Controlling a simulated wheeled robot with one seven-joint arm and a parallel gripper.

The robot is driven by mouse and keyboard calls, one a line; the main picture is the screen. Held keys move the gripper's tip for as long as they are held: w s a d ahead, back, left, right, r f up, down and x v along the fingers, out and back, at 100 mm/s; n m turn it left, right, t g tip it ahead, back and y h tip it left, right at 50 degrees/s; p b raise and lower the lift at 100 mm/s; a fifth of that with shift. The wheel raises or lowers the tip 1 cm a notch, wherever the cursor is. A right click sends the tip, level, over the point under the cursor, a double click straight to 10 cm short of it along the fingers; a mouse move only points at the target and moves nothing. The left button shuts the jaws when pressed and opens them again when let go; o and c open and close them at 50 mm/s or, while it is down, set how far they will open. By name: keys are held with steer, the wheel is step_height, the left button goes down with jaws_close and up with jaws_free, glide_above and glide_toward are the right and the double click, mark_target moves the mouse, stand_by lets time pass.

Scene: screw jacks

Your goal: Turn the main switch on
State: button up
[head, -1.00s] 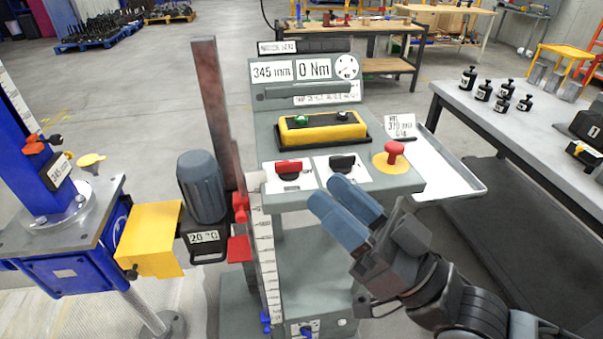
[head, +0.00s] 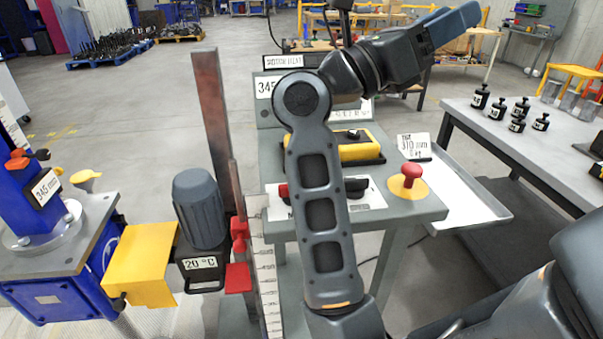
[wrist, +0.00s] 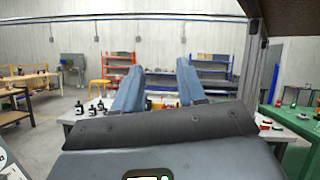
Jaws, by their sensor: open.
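The grey control console (head: 430,207) stands in the middle of the head view. I cannot read which one is labelled as the main switch. A red mushroom button (head: 411,172) on a yellow disc is at the right. My gripper (head: 466,18) is raised above and beyond the console, pointing up and right, away from the switches. In the wrist view its two blue-grey fingers (wrist: 160,85) are apart with nothing between them.
A yellow box (head: 362,150) and the display panel are partly covered by my arm. A white tray (head: 475,205) hangs at the console's right. A table with black weights (head: 497,109) is further right. A blue jack with a yellow plate (head: 150,255) stands left.

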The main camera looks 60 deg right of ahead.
steer(key=w+d+f+m+t+y+b, duration=0.15)
steer(key=w+f+m+t+y, duration=0.25)
steer(key=f+t+y, duration=0.7)
steer(key=w+a+f+t, duration=0.1)
steer(key=w+f, duration=0.1)
steer(key=w+a+f+t+y, duration=0.1)
steer(key=w+a+f, duration=0.1)
steer(key=w+a+f+y+b, duration=0.1)
steer(key=w+f, duration=0.1)
steer(key=shift+w+a+t, duration=0.2)
steer(key=shift+w+t, duration=0.15)
steer(key=shift+t, duration=0.05)
steer(key=w+a+t+y, duration=0.1)
steer(key=w+a, duration=0.1)
steer(key=w+a+t+y, duration=0.1)
steer(key=w+a+y, duration=0.1)
steer(key=w, duration=0.1)
steer(key=shift+w+a+f+t, duration=0.1)
steer(key=shift+a+f+t, duration=0.1)
steer(key=shift+t, duration=0.2)
steer(key=shift+w+a+f, duration=0.1)
steer(key=shift+f, duration=0.05)
step_height(320, 180, down, 7)
steer(key=shift+f, duration=0.2)
jaws_close()
